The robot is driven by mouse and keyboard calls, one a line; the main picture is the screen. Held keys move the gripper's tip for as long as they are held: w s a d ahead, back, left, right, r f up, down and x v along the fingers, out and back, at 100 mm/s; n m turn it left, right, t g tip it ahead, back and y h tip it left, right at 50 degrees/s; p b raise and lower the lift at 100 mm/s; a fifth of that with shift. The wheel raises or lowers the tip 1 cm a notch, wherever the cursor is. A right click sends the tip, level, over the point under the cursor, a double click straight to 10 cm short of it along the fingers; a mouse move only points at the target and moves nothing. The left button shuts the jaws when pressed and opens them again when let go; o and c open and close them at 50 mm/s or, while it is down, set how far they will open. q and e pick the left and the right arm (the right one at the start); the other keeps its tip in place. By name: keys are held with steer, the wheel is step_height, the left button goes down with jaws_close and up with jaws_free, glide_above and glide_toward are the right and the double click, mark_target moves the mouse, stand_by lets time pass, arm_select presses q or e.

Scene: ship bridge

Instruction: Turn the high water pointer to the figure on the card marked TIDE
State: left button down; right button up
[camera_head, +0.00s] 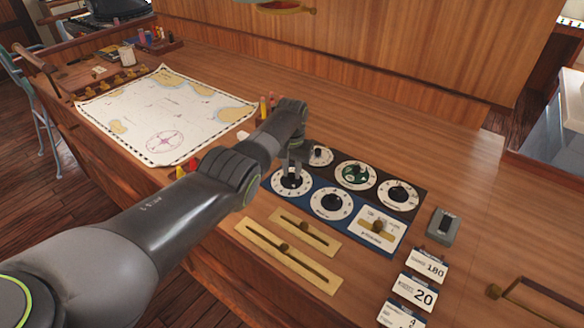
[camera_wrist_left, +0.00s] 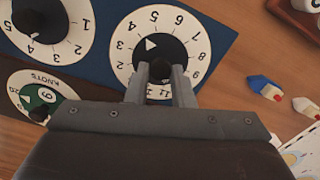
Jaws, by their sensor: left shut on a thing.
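A white dial (camera_head: 281,187) with figures up to about 12 and a black centre is on the blue panel. My left gripper (camera_head: 293,170) is over it, pointing down. In the left wrist view my left gripper (camera_wrist_left: 160,72) is shut on the black knob (camera_wrist_left: 160,68) at the centre of this dial (camera_wrist_left: 119,56). Its white pointer mark (camera_wrist_left: 151,44) points near the 4. The fingers hide some figures at the dial's bottom edge. Three cards lie at the right: 180 (camera_head: 428,265), 20 (camera_head: 416,292) and 4 (camera_head: 404,317). Their headings are too small to read.
Neighbouring dials include a second blue-panel dial (camera_head: 332,203), a green-centred KNOTS dial (camera_head: 355,175) and a black-centred dial (camera_head: 398,194). Brass slider plates (camera_head: 290,258) lie in front. A chart (camera_head: 150,110) covers the left of the desk. A grey switch box (camera_head: 443,225) stands at right.

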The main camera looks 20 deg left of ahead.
mark_target(292, 174)
arm_select(q)
steer(key=shift+r+n, duration=0.1)
steer(key=shift+n, duration=0.5)
steer(key=c, duration=1.3)
jaws_free()
steer(key=shift+o, duration=0.2)
step_height(292, 174, up, 5)
steer(key=shift+r+p, duration=0.15)
steer(key=shift+p, duration=0.35)
step_height(292, 174, up, 12)
steer(key=b, duration=0.2)
steer(key=shift+b, duration=0.4)
